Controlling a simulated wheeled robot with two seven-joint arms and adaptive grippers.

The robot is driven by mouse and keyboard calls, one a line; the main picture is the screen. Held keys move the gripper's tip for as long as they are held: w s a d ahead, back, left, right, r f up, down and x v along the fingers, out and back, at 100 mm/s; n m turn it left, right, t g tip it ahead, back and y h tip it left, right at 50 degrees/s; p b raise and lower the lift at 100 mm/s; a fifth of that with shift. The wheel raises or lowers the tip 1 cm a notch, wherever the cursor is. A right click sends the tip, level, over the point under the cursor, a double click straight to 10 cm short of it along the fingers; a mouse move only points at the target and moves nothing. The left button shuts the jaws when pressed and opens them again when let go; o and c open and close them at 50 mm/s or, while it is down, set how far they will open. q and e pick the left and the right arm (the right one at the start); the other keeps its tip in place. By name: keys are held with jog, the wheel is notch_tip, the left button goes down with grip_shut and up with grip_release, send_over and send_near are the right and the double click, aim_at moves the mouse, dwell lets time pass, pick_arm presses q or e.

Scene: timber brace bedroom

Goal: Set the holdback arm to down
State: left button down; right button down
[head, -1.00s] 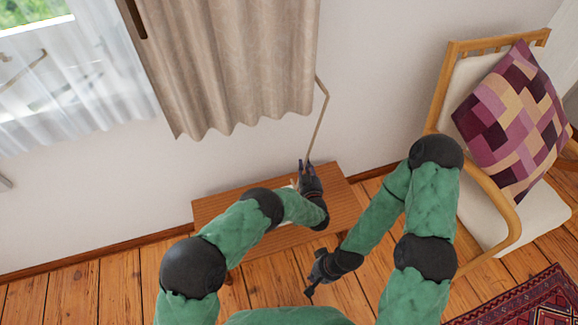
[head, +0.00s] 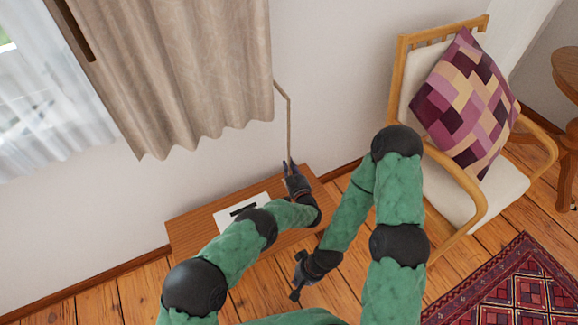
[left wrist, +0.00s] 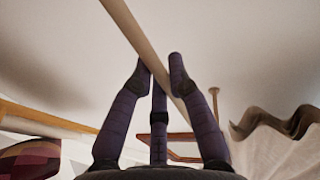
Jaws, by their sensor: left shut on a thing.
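The holdback arm is a thin tan bent rod (head: 289,120) against the white wall at the right edge of the beige curtain (head: 190,75). It leaves the curtain edge, bends, and hangs steeply down to my left gripper (head: 289,167). My left gripper is shut on the rod near its lower end, above the wooden table. In the left wrist view the rod (left wrist: 128,27) runs diagonally between the dark fingers (left wrist: 160,75); its end is hidden behind them. My right gripper (head: 297,291) hangs low over the floor, apart from everything; its finger opening is too small to judge.
A wooden table (head: 185,232) stands against the wall under my left arm, with a white sheet (head: 229,218) bearing a dark item. A wooden armchair (head: 473,205) with a patchwork cushion (head: 465,100) stands at right. A red rug (head: 500,290) lies in front.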

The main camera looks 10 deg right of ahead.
pick_arm(q)
jog(key=c, duration=1.3)
grip_release()
jog(key=shift+d+r, duration=0.15)
jog(key=shift+d, duration=0.1)
jog(key=shift+c, duration=0.2)
jog(key=shift+o, duration=0.8)
jog(key=shift+w+d, duration=0.1)
jog(key=s, duration=0.7)
jog(key=shift+s+d, duration=0.25)
